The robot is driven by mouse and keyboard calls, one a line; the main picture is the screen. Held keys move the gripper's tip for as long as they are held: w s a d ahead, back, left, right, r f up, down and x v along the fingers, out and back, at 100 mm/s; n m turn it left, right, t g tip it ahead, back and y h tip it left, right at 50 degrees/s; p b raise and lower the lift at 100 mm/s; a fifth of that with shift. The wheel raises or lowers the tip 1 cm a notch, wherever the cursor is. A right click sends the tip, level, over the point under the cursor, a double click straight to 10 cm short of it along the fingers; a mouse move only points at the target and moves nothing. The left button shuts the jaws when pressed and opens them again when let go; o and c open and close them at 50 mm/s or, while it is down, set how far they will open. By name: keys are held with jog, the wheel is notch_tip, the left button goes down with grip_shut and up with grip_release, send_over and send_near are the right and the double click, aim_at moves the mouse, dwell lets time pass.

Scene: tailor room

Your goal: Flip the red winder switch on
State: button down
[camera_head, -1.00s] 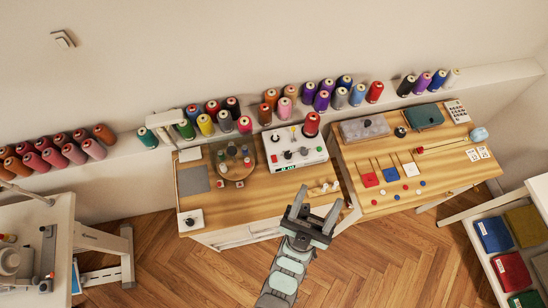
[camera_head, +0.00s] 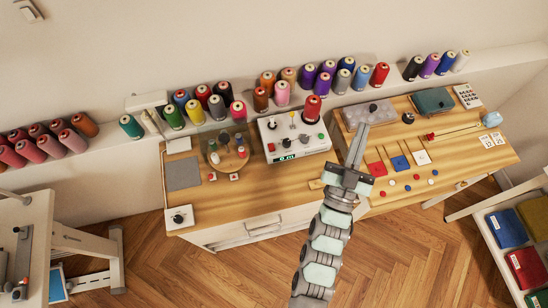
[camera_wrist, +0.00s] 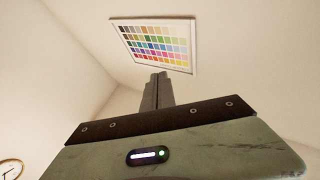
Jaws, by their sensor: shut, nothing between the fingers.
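The white winder box (camera_head: 294,138) stands at the back of the wooden table, with a red spool (camera_head: 312,108) on its right rear. A small red part, apparently the red switch (camera_head: 271,147), shows at the left of its front panel; its position is too small to tell. Dark knobs and a green part sit beside it. My gripper (camera_head: 361,131) is shut and empty, to the right of the winder in the picture and apart from it. In the wrist view its closed fingers (camera_wrist: 158,90) point up toward a wall colour chart.
A rack of spools (camera_head: 222,116) runs behind the tables. A round stand with small spools (camera_head: 228,150) is left of the winder. A grey clear-lidded box (camera_head: 368,113) and coloured squares (camera_head: 400,163) lie on the right table. The front middle of the left table (camera_head: 250,195) is mostly clear.

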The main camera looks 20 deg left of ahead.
jog(key=w+a+f+n+g+y+b, duration=0.1)
jog(key=a+f+n+g+y+b, duration=0.15)
jog(key=a+f, duration=0.35)
jog(key=w+a+f+n+g+y+b, duration=0.2)
jog(key=a+f+g+y+b, duration=0.15)
jog(key=f, duration=0.45)
jog(key=s+a+f+n+g+b, duration=0.1)
jog(key=s+a+f+g+b, duration=0.1)
jog(key=f, duration=0.4)
jog(key=s+a+f+n+g+y+b, duration=0.1)
jog(key=s+a+f+n+g+b, duration=0.1)
jog(key=s+a+f+g, duration=0.2)
jog(key=shift+a+f+g, duration=0.3)
jog(key=shift+a+f, duration=0.6)
jog(key=shift+a, duration=0.2)
send_over(274, 156)
notch_tip(274, 156, down, 3)
jog(key=shift+s+f+b, duration=0.1)
jog(key=shift+b, duration=0.2)
notch_tip(274, 156, down, 3)
jog(key=shift+f, duration=0.65)
